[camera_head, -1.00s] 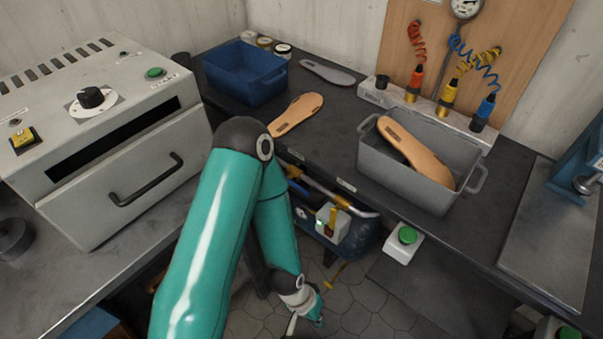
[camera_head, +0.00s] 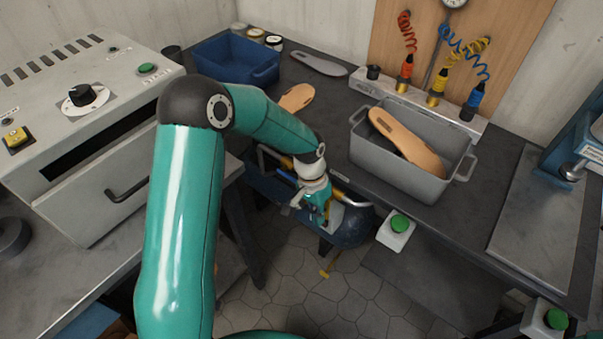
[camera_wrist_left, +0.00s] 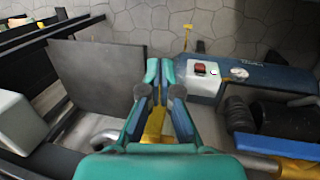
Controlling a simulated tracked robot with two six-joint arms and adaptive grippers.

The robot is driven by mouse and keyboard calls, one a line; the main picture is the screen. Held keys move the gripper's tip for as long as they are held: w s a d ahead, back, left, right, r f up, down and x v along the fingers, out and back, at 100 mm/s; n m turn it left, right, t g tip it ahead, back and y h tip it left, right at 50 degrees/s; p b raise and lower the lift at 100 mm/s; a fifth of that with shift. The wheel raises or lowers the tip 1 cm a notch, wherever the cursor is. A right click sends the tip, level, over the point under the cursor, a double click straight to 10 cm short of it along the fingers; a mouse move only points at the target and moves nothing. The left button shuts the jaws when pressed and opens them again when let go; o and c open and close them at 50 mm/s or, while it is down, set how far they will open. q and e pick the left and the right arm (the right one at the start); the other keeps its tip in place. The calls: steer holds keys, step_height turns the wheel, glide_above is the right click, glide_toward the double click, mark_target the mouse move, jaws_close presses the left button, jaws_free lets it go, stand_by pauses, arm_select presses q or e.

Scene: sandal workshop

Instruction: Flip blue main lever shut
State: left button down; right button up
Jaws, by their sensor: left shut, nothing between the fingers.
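My left gripper (camera_head: 321,216) is below the table's front edge, by the under-table air unit. Its teal fingertips (camera_wrist_left: 158,68) are together and empty. A small blue piece (camera_head: 286,176), perhaps the blue main lever, shows by the pipes just left of the gripper, apart from it. Its position, open or shut, cannot be told. I cannot make out a blue lever in the left wrist view, where the finger links cover much of the middle. A yellow part (camera_wrist_left: 153,125) shows between these links. My right gripper is out of view.
The blue tank (camera_head: 357,228) carries a white box with a red switch (camera_wrist_left: 201,69). Pipes run under the table edge. A green button box (camera_head: 398,226) sits right of the gripper. A grey bin (camera_head: 395,178) and blue bin (camera_head: 232,72) stand on the table.

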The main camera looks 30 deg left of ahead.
arm_select(q)
steer(key=w+a+r, duration=0.1)
steer(key=a+r, duration=0.2)
steer(key=r, duration=0.3)
steer(key=w+a+r+y, duration=0.1)
steer(key=w+a+r, duration=0.1)
steer(key=r, duration=0.5)
steer(key=w+a+r+y, duration=0.1)
steer(key=a+r, duration=0.4)
steer(key=r, duration=0.1)
steer(key=shift+w+r+t+p, duration=0.35)
steer(key=shift+t+p, duration=0.05)
steer(key=shift+f, duration=0.1)
step_height(320, 180, down, 14)
steer(key=shift+r+p, duration=0.1)
steer(key=shift+p, duration=0.6)
